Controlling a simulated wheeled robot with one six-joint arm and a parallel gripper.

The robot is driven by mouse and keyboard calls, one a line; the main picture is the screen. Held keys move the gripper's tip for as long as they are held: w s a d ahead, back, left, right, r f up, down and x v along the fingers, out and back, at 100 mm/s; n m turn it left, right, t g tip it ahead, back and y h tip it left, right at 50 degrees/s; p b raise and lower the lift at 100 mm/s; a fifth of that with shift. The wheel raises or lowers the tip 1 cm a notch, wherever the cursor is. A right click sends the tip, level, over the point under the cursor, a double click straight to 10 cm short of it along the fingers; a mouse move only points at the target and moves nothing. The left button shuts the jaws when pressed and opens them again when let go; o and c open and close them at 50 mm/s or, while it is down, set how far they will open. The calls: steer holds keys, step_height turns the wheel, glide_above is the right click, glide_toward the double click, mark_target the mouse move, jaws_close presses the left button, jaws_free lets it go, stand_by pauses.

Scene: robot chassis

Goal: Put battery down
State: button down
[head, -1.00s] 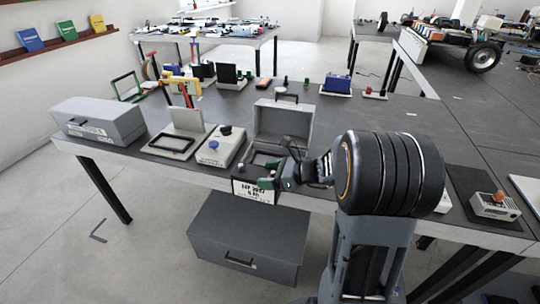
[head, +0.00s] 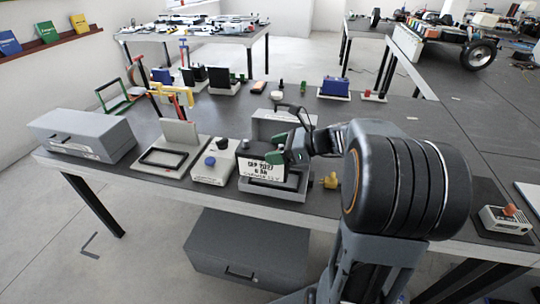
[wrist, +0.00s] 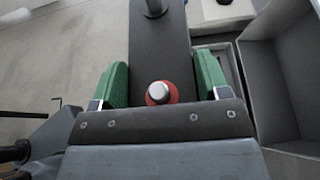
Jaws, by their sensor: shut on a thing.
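My gripper (head: 284,153) has green fingers and is shut on the battery (head: 262,168), a dark block with a white printed label. In the wrist view, the fingers (wrist: 158,85) stand on either side of a red-collared metal terminal on the battery's dark top (wrist: 158,45). The battery appears upright, at the front of the open grey case (head: 300,183) on the table. The case's raised lid (head: 268,128) is behind it. The battery covers much of the case's front; I cannot tell whether it touches the case.
To the left on the table (head: 330,207) are a white device with a blue knob (head: 211,162), a framed panel (head: 165,160) and a closed grey case (head: 85,133). A small yellow part (head: 330,181) lies to the right. A large grey box (head: 245,250) is below.

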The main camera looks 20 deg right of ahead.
steer(key=w+d+f, duration=0.5)
steer(key=f, duration=0.1)
steer(key=shift+d+b, duration=0.2)
steer(key=shift+b, duration=0.15)
steer(key=shift+w+d+f, duration=0.1)
steer(key=shift+d+f, duration=0.1)
steer(key=shift+f, duration=1.7)
steer(key=shift+b, duration=0.3)
steer(key=shift+c, duration=0.5)
jaws_free()
steer(key=shift+f, duration=0.3)
steer(key=shift+r, duration=0.1)
